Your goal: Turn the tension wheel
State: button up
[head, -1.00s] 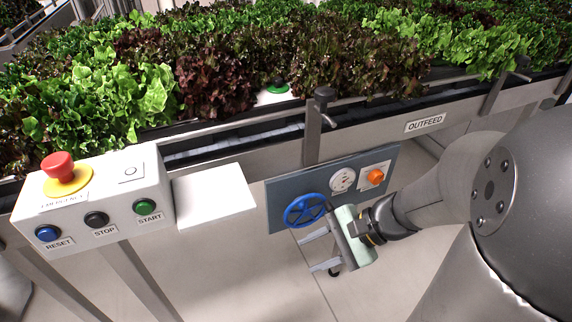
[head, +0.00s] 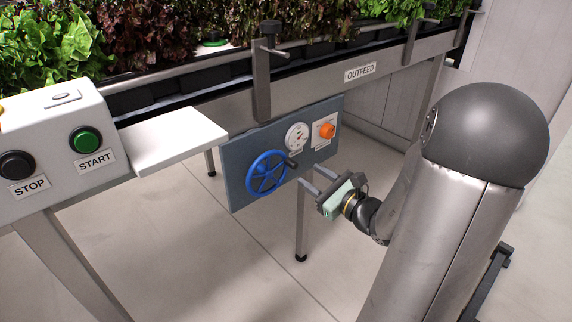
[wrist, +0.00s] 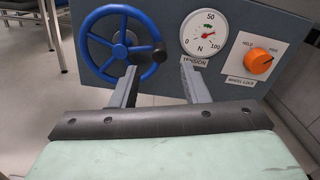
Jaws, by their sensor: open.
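The tension wheel is a blue spoked handwheel (head: 266,174) with a dark crank knob (head: 290,162), mounted on a blue-grey panel (head: 238,188). The wheel also shows at the upper left in the wrist view (wrist: 91,59). My gripper (head: 309,180) is open and empty, to the right of the wheel and in front of the panel's lower edge. In the wrist view its fingers (wrist: 158,72) point at the panel, the left one overlapping the wheel's lower right rim in the picture. The knob (wrist: 159,52) appears between the fingertips; I cannot tell whether anything touches.
A metal bracket (head: 262,85) stands above the panel. A white shelf (head: 172,138) and control box (head: 50,135) lie left. Open floor is below.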

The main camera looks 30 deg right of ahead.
aim_at(287, 160)
jog(key=b+x, duration=0.2)
jog(key=x, duration=0.8)
jog(key=shift+w, duration=0.15)
grip_shut()
